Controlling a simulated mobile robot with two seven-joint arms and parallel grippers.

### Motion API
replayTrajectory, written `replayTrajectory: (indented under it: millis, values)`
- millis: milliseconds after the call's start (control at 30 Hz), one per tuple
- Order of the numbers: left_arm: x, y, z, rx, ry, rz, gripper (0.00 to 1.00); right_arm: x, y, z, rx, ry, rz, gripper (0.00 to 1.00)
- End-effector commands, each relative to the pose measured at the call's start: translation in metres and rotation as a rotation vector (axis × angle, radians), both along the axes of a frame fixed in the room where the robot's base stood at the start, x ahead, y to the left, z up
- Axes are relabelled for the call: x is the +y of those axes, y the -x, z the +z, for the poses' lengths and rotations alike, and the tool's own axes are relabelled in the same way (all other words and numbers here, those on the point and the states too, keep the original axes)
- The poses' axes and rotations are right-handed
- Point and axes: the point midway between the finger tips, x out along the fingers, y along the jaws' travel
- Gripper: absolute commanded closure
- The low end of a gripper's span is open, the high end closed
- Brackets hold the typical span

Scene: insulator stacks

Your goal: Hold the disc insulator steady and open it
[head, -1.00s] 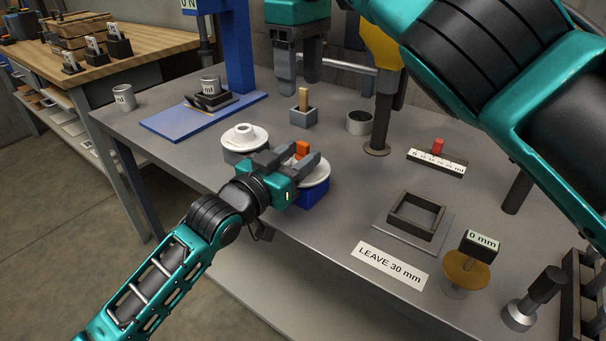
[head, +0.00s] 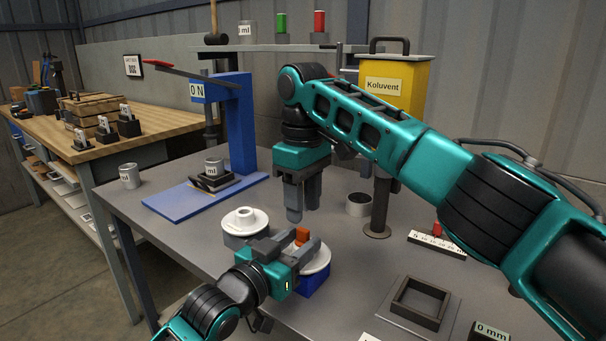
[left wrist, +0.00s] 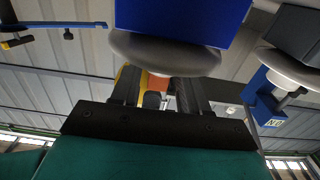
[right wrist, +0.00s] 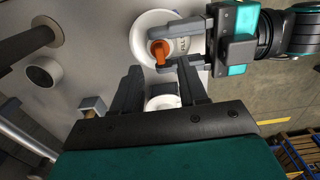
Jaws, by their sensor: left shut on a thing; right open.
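The disc insulator is a white disc (head: 318,262) on a blue base (head: 314,284) with an orange piece (head: 302,235) on top. My left gripper (head: 296,246) is shut on the orange piece, which also shows between its fingers in the left wrist view (left wrist: 158,82). The right wrist view shows the disc (right wrist: 146,38) and the orange piece (right wrist: 160,52) too. My right gripper (head: 303,205) is open, pointing down above the table behind the insulators. A second white insulator (head: 244,222) on a grey base stands just left; it is partly visible between the right fingers.
A round grey pot (head: 358,205) and the yellow Koluvent container (head: 393,95) stand behind. A square dark frame (head: 420,302) lies at the front right.

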Motion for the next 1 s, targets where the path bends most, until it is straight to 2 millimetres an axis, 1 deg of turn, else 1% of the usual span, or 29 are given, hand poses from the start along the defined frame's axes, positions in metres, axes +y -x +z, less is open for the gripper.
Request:
replayTrajectory:
  millis: [33,100,200,300,467,700,1000]
  values:
    - [0.0,0.0,-0.001,0.001,-0.001,-0.001,1.0,0.0,0.0,-0.01,0.001,0.0,0.0,0.57]
    - [0.0,0.0,-0.001,0.001,-0.001,-0.001,1.0,0.0,0.0,-0.021,0.001,0.0,0.0,0.57]
    - [0.0,0.0,-0.001,0.001,-0.001,-0.001,1.0,0.0,0.0,-0.034,0.001,0.0,0.0,0.57]
    - [0.0,0.0,-0.001,0.001,-0.001,-0.001,1.0,0.0,0.0,-0.042,-0.001,-0.001,0.0,0.57]
    - [0.0,0.0,-0.001,0.001,-0.001,-0.001,1.0,0.0,0.0,-0.048,-0.001,-0.001,0.0,0.57]
    - [0.0,0.0,-0.001,0.001,-0.001,-0.001,1.0,0.0,0.0,-0.048,-0.001,-0.001,0.0,0.58]
    - [0.0,0.0,-0.001,0.001,-0.001,-0.001,1.0,0.0,0.0,-0.048,-0.001,-0.001,0.0,0.87]
